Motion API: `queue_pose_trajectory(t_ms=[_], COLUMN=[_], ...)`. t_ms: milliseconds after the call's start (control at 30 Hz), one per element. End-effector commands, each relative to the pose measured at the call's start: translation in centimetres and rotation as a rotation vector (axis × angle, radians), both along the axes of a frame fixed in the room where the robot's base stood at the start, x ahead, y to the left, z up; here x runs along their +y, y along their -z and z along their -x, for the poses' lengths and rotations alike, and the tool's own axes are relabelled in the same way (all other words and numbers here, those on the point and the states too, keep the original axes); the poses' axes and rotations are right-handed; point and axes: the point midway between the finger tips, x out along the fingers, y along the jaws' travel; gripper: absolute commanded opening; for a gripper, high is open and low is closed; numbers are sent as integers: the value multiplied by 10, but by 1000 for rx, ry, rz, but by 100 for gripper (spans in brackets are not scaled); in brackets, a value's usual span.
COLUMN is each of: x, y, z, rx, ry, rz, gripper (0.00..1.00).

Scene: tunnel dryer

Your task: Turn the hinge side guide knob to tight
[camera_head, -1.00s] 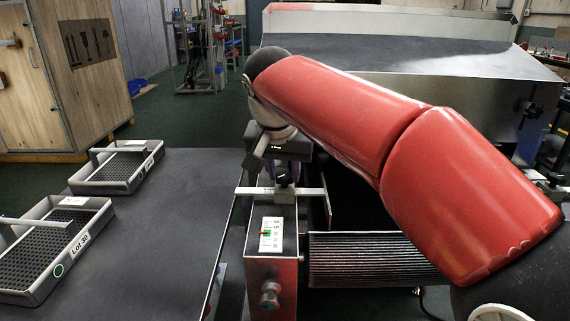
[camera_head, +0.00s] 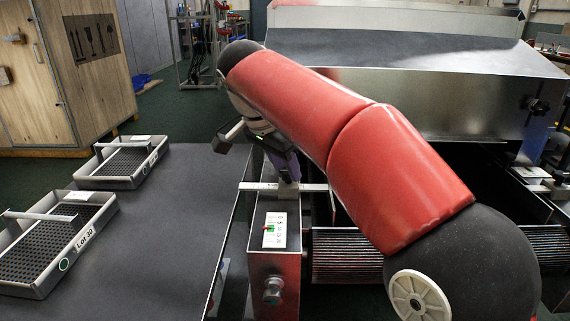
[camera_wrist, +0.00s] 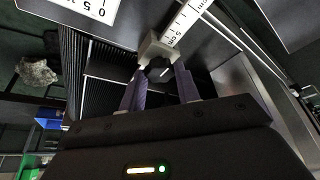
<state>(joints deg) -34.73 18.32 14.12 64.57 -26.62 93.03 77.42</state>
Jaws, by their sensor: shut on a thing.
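The side guide knob (camera_wrist: 154,48) is a grey lobed piece by a white scale strip in the wrist view. My gripper (camera_wrist: 158,72) has its two purple fingers shut on it, one on each side. In the head view my gripper (camera_head: 284,166) is partly hidden by my red arm.
Another round knob (camera_head: 273,291) is on the box's front face. Two perforated trays (camera_head: 125,162) (camera_head: 40,286) lie on the dark table at left. A ribbed roller (camera_head: 345,256) is right of the box. The metal dryer hood (camera_head: 400,85) stands behind.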

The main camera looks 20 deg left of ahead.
Motion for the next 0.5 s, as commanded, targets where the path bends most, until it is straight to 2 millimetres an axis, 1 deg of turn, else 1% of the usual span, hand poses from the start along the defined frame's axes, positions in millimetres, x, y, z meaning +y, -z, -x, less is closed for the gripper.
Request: queue_pose_trajectory(t_ms=[433, 467, 500], x=[0, 0, 0], y=[1, 1, 1], z=[0, 0, 0], rx=[2, 2, 2], ry=[8, 8, 8], rz=[-1, -1, -1], gripper=[9, 36, 41])
